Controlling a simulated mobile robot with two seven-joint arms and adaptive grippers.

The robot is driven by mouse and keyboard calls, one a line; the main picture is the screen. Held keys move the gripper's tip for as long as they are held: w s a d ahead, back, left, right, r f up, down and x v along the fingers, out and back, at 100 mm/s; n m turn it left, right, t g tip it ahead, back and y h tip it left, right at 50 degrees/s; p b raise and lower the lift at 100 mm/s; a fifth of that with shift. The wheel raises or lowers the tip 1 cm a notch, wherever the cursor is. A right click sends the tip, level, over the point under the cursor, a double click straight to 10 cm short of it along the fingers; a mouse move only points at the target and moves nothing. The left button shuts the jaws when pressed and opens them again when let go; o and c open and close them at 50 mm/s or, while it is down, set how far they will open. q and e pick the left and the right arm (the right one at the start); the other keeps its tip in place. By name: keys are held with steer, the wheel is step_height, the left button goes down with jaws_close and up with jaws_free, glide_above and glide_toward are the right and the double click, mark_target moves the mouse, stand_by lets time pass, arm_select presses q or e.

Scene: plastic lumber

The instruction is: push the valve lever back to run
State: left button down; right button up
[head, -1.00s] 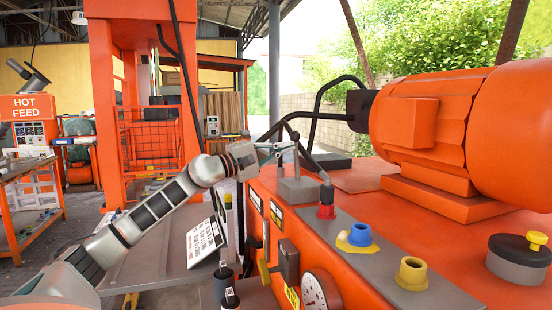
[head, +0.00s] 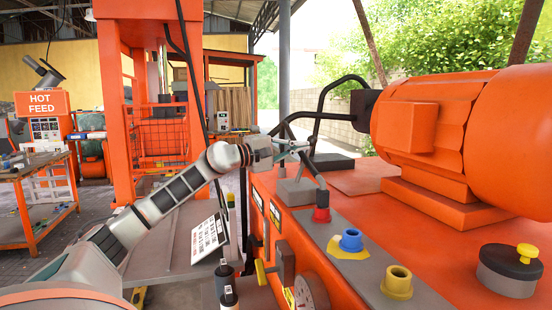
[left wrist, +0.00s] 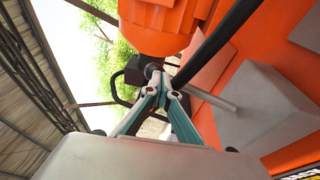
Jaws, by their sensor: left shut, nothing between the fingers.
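My left gripper (head: 303,149) is shut and empty, close above a grey block (head: 293,192) on the orange machine. A thin grey post (head: 299,170) rises from the block; it may be the valve lever, but I cannot tell for sure. In the left wrist view the closed fingertips (left wrist: 160,88) are beside a black bar or hose (left wrist: 222,35). The grey post (left wrist: 215,100) and block (left wrist: 268,108) lie to their right. Contact is unclear. A yellow-handled lever (head: 261,272) on the machine's side is well below the gripper. My right gripper is out of view.
Red (head: 321,214), blue (head: 351,240) and yellow (head: 397,281) fittings line a grey strip. A large orange motor (head: 430,125) stands behind them. Black hoses (head: 322,112) loop near the gripper. A black-and-yellow knob (head: 510,268) sits at right.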

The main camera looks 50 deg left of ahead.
arm_select(q)
steer(key=shift+w+d, duration=0.15)
steer(key=shift+w, duration=0.2)
steer(key=shift+s, duration=0.15)
stand_by(0.4)
